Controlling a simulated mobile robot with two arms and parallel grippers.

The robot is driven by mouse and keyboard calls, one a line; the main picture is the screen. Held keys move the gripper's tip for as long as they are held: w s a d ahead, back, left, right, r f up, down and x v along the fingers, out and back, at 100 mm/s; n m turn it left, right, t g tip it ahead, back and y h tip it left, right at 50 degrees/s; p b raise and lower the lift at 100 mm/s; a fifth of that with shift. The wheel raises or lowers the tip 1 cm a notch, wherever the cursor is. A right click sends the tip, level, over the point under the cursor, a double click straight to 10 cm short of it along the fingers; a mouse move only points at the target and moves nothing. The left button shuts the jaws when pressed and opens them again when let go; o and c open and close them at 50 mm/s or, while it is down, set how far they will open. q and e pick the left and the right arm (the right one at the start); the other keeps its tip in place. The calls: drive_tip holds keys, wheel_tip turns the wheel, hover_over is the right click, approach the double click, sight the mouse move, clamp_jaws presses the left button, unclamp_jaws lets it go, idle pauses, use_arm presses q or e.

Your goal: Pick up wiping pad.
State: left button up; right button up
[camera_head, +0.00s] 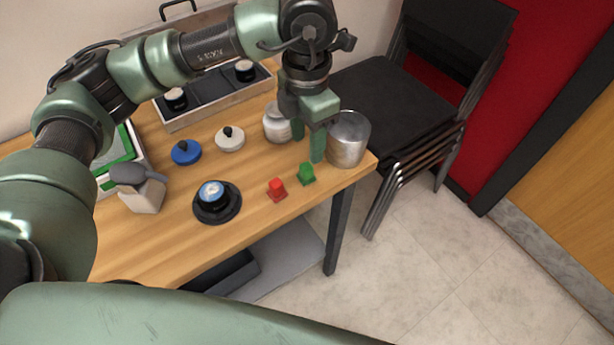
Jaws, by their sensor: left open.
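My left gripper (308,143) is open, pointing down at the right end of the wooden table (160,246). Its green fingers are between a white jar (275,124) and a metal cup (352,141); I cannot tell whether they touch either. No thing is plainly a wiping pad. A round blue pad-like piece (180,156) and a round white one (232,144), each with a black knob, lie left of the gripper and apart from it. I cannot tell whether either is the wiping pad. My right gripper is not in view.
A red piece (277,189) and a green piece (307,174) lie near the table's front edge. Stacked black chairs (395,100) are beyond the right end.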

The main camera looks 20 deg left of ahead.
sight(306, 166)
use_arm(q)
drive_tip(key=shift+s+f, duration=0.1)
drive_tip(key=shift+f, duration=0.7)
drive_tip(key=f, duration=0.1)
drive_tip(key=f+p, duration=0.1)
drive_tip(key=f, duration=0.1)
drive_tip(key=f+p, duration=0.1)
drive_tip(key=shift+s+f, duration=0.25)
drive_tip(key=shift+f, duration=0.7)
clamp_jaws()
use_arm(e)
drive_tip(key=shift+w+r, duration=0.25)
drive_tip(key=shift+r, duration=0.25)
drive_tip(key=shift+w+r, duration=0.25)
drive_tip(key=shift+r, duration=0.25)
